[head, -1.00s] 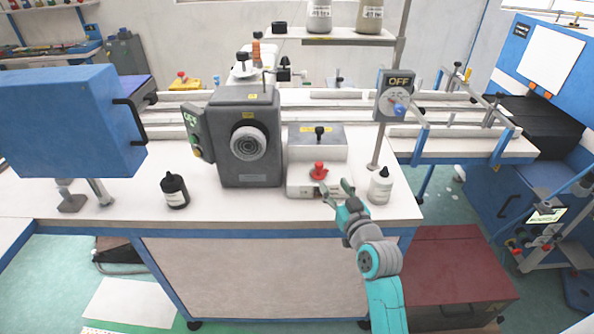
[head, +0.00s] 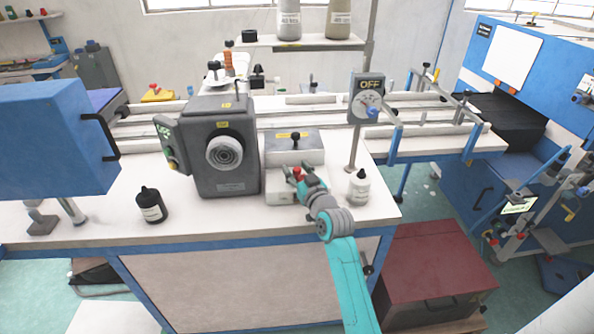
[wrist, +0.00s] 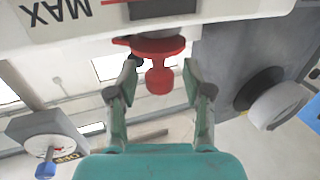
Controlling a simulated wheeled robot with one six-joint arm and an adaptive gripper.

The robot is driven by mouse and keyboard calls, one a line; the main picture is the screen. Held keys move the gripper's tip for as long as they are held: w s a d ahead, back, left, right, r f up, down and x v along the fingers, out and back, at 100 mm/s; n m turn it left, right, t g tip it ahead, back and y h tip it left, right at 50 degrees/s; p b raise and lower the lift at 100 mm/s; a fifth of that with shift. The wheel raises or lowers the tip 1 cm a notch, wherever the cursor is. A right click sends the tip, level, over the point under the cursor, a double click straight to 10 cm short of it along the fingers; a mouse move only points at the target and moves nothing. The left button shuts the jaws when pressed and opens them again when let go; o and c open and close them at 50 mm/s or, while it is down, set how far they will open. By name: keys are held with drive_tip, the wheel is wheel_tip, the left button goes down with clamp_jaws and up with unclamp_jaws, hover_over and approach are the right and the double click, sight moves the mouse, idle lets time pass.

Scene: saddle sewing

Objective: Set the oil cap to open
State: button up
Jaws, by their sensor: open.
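The red oil cap (head: 297,173) sits on a small white box (head: 283,195) at the front of the table. In the wrist view, which is upside down, the red cap (wrist: 158,80) shows a round flange and a narrower knob. My gripper (head: 301,170) is open at the cap. In the wrist view my gripper's (wrist: 160,76) two fingers stand on either side of the knob, with a visible gap on both sides. In the head view my gripper partly hides the cap and box.
A grey machine (head: 225,145) stands left of the cap. An OFF switch box (head: 366,98) is on a post.

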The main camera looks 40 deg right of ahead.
clamp_jaws()
drive_tip(key=shift+s+n+y, duration=0.15)
drive_tip(key=shift+n+y, duration=0.25)
drive_tip(key=shift+y, duration=0.2)
drive_tip(key=shift+s+d+n+t+y, duration=0.2)
drive_tip(key=shift+n+y, duration=0.5)
drive_tip(key=shift+y, duration=0.4)
drive_tip(key=shift+s+d+n+t+y, duration=0.1)
drive_tip(key=shift+s+n+t+y, duration=0.1)
drive_tip(key=shift+n+y, duration=0.7)
drive_tip(key=shift+s+d+n+g+y, duration=0.2)
drive_tip(key=shift+n+y, duration=0.45)
drive_tip(key=shift+y, duration=0.5)
drive_tip(key=shift+s+a+n+g+y, duration=0.1)
drive_tip(key=shift+n+g+y, duration=0.15)
drive_tip(key=shift+n+y, duration=0.7)
drive_tip(key=shift+s+d+n+g+y, duration=0.1)
drive_tip(key=shift+n+g+y, duration=0.25)
drive_tip(key=shift+y, duration=1.05)
unclamp_jaws()
